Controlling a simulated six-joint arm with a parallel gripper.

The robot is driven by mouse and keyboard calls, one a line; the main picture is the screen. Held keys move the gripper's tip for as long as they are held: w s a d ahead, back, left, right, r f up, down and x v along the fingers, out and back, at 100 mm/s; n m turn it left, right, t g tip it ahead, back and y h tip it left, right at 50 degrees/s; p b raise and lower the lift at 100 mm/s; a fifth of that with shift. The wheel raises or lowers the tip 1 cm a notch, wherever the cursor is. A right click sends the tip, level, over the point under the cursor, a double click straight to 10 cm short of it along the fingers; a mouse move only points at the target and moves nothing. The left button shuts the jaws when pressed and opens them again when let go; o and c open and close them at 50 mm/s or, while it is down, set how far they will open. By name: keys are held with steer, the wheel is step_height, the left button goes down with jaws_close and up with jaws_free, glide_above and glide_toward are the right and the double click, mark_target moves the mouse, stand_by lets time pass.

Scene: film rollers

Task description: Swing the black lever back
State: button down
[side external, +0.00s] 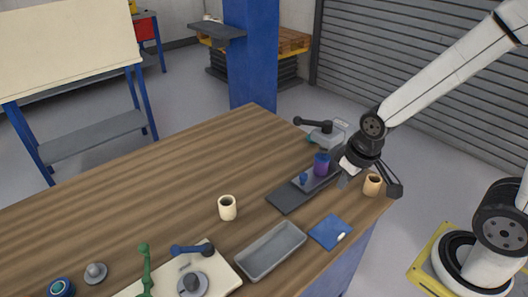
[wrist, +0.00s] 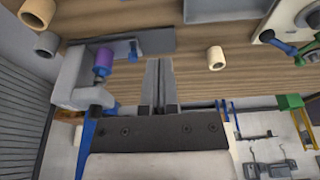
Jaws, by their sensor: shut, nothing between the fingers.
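The black lever (side external: 312,123) is in the side view, fixed to a grey device (side external: 338,129) at the back right of the table. Its round knob end points left. My gripper (side external: 343,183) is low over the right end of the table, in front of the device and beside a purple roller (side external: 321,164), apart from the lever. In the wrist view my gripper (wrist: 158,62) has its fingers together and empty. The purple roller (wrist: 103,59) and a grey body stand left of the fingers there.
A dark plate (side external: 287,197) with a blue knob (side external: 303,178) lies near my gripper. A tan cup (side external: 372,186) stands close on the right. A cream cup (side external: 227,208), grey tray (side external: 270,251) and blue pad (side external: 330,231) are nearer the front. The table's back left is clear.

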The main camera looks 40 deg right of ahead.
stand_by(0.4)
steer(key=c, duration=0.7)
jaws_free()
steer(key=shift+w, duration=0.15)
steer(key=o, duration=0.4)
steer(key=shift+w+r, duration=0.15)
steer(key=shift+w, duration=0.1)
steer(key=shift+o, duration=0.2)
steer(key=w+d+r+n, duration=0.1)
steer(key=w+d, duration=0.1)
steer(key=w, duration=0.5)
steer(key=w+d+r+n, duration=0.1)
steer(key=w+d+r, duration=0.1)
steer(key=w, duration=0.4)
steer(key=shift+w+d+r+n+g+h, duration=0.2)
steer(key=shift+w+d+n+g+h, duration=0.1)
steer(key=shift+w+g+h, duration=0.1)
step_height(320, 180, up, 3)
steer(key=n+g+h, duration=0.1)
steer(key=n, duration=0.1)
glide_above(298, 117)
steer(key=a, duration=0.1)
steer(key=shift+s+a+f, duration=0.15)
steer(key=shift+s, duration=0.2)
steer(key=shift+f, duration=0.15)
